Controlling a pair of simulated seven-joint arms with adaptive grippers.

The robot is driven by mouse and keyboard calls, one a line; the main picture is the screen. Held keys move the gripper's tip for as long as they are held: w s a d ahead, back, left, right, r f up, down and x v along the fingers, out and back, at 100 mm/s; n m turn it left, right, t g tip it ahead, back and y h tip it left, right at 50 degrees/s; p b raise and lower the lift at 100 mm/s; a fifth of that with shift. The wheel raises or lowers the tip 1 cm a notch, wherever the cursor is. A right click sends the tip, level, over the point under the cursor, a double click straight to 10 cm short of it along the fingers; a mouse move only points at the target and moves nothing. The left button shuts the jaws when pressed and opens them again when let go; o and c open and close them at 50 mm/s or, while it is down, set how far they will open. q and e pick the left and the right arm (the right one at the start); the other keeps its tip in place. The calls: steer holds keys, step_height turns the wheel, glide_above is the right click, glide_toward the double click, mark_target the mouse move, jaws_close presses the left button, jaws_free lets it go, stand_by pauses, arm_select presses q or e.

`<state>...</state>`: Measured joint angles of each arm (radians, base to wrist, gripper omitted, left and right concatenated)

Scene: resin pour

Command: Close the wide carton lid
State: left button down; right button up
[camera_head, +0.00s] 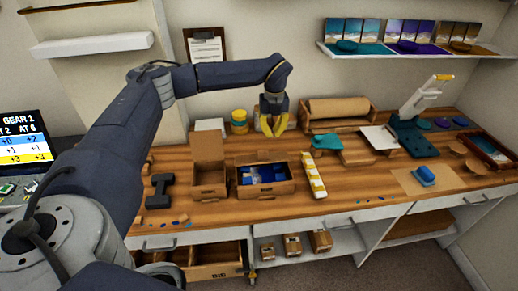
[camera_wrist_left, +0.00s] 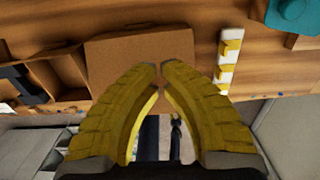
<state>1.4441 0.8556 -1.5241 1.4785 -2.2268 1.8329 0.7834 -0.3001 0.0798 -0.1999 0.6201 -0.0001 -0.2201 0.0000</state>
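The wide carton (camera_head: 268,190) stands on the workbench, with blue contents showing through its open top. A brown panel, which looks like its lid (camera_wrist_left: 120,52), shows beyond my fingertips in the left wrist view. My fingers hide part of the carton there, and I cannot tell the lid's exact angle. My left gripper (camera_head: 272,131) hangs above and behind the carton in the head view, fingers pointing down, apart from it. In the left wrist view its yellow fingertips (camera_wrist_left: 159,68) almost meet, with nothing held between them. My right gripper is not in view.
A smaller carton (camera_head: 208,179) with its lid upright stands left of the wide one. A white-and-yellow strip (camera_head: 314,176) lies close on the right. The bench's front edge is close to the cartons.

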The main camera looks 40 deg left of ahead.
arm_select(q)
step_height(320, 180, up, 8)
steer(key=shift+f, duration=0.15)
stand_by(0.5)
steer(key=shift+d, duration=0.15)
stand_by(1.7)
